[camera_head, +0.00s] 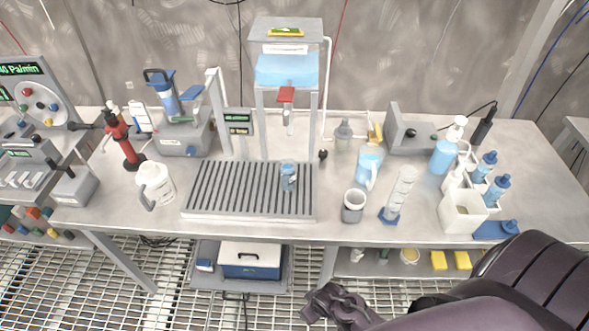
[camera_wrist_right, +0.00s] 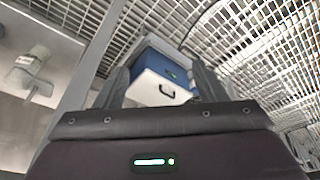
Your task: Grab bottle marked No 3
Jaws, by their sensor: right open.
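No marking "No 3" can be read on any bottle here. Two blue bottles (camera_head: 497,190) and (camera_head: 484,166) stand in or beside a white holder (camera_head: 462,214) at the table's right. A pump bottle (camera_head: 447,150) with blue liquid stands behind them. A small blue container (camera_head: 289,177) stands on the slatted grate. My right gripper (camera_head: 338,306) is low in front of the table, well apart from the bottles. In the right wrist view its open, empty fingers (camera_wrist_right: 160,75) point toward the floor grating and a blue case. My left gripper is not in view.
The steel table (camera_head: 330,222) also bears a white jug (camera_head: 155,184), a blue-liquid jug (camera_head: 368,165), a grey cup (camera_head: 353,205) and a measuring cylinder (camera_head: 398,195). The slatted grate (camera_head: 230,190) fills the centre. A blue case (camera_head: 252,262) sits below the table.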

